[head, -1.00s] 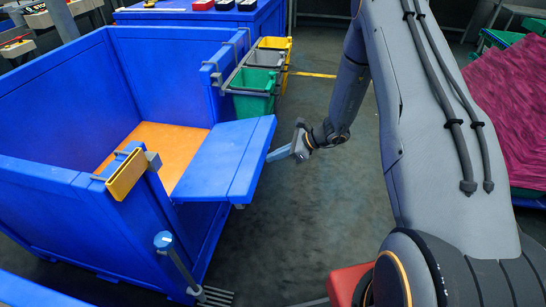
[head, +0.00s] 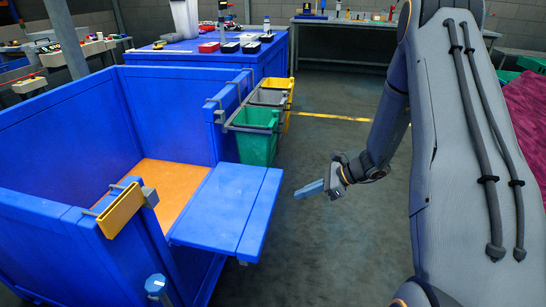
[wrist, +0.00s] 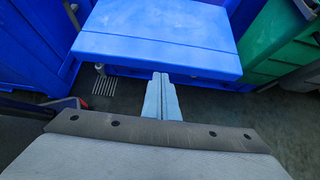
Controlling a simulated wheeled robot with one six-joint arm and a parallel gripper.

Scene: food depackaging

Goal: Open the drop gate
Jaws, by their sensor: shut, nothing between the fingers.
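The drop gate (head: 226,208) is a blue two-panel flap on the open side of a big blue bin (head: 60,165). It sticks outward, about level, from the bin's opening. It also shows in the wrist view (wrist: 155,35), straight ahead of the fingers. My gripper (head: 300,192) is to the right of the gate's outer edge, apart from it in the head view. Its two light-blue fingers are shut together and empty, as the wrist view (wrist: 160,78) also shows. A yellow latch plate (head: 120,210) sits on the bin's near post. An orange floor panel (head: 165,185) shows inside the bin.
Green (head: 256,135), grey (head: 268,97) and yellow (head: 288,90) small bins hang on a rail by the bin's far post. A blue workbench (head: 210,58) with small boxes stands behind. Dark floor (head: 330,235) is clear around my gripper.

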